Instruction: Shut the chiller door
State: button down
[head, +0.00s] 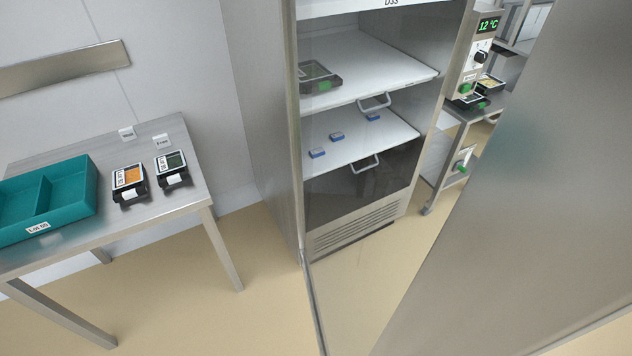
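The chiller (355,232), labelled D33, stands at the centre with its shelves showing. A thin steel edge (313,305) runs from its lower left front corner towards me. It looks like the chiller door standing open and seen almost edge-on, though I cannot tell its full outline. A large plain steel panel (520,210) fills the right foreground, close to me; I cannot tell whether it belongs to the chiller. My gripper is not in view.
A steel table (185,205) at left holds a teal divided bin (73,188) and two packed trays. Inside the chiller are a dark tray (322,84) and small blue items. A control box (478,55) reads 12 °C. Some floor (230,315) is clear.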

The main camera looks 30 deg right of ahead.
aim_at(532, 255)
jog(key=k+j, duration=0.1)
jog(key=k+j+z, duration=0.15)
jog(key=j, duration=0.2)
jog(key=j+u, duration=0.25)
jog(key=j, duration=0.55)
jog(key=i+j+u, duration=0.2)
jog(key=j+u, duration=0.15)
